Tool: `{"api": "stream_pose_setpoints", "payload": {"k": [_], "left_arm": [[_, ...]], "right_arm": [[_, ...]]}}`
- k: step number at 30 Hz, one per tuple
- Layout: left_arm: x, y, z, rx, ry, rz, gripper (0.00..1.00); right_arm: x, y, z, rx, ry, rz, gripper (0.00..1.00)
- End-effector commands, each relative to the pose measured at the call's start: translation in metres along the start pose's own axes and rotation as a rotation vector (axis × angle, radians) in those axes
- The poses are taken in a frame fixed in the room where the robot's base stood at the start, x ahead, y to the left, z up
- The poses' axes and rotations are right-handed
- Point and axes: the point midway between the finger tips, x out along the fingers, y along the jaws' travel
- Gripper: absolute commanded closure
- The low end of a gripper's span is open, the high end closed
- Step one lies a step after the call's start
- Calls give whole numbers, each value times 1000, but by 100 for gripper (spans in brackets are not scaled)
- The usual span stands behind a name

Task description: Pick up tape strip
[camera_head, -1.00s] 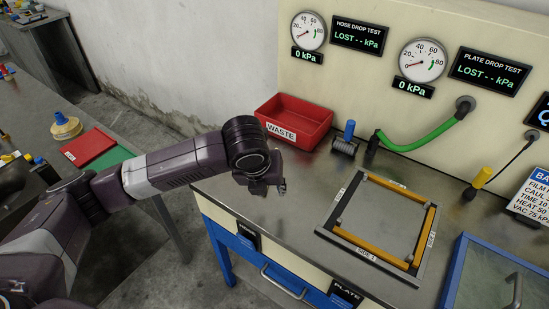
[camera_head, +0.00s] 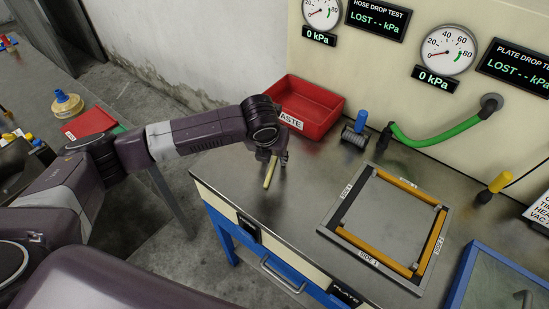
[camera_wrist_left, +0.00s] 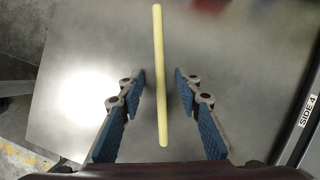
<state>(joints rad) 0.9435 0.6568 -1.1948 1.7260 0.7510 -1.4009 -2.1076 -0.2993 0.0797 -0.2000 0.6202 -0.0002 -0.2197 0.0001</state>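A pale yellow strip (camera_head: 270,172), which I take for the tape strip, shows just below my left gripper (camera_head: 270,157) near the left end of the steel bench. In the left wrist view the strip (camera_wrist_left: 160,75) runs lengthwise between the two blue-padded fingers of my left gripper (camera_wrist_left: 159,85). The fingers are spread, with a gap on each side of the strip. I cannot tell how far the strip is from the bench surface. My right gripper is not in view.
A red waste bin (camera_head: 338,108) stands behind my left gripper. A square frame with yellow inner bars (camera_head: 343,243) lies to the right. A spool with a blue top (camera_head: 354,138) and a green hose (camera_head: 440,138) are at the back. Bench between gripper and frame is clear.

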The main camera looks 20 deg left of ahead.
Motion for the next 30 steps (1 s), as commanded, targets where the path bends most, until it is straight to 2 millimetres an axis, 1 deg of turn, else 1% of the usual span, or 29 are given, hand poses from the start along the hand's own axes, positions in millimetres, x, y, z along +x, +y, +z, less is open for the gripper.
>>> {"api": "stream_pose_setpoints", "payload": {"k": [7,15,26,30], "left_arm": [[2,0,0,1,0,-1,69],[1,0,0,0,0,0,99],[1,0,0,0,-1,-1,100],[-5,0,3,-1,-2,0,100]], "right_arm": [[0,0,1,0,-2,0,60],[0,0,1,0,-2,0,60],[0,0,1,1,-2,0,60],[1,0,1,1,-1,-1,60]]}}
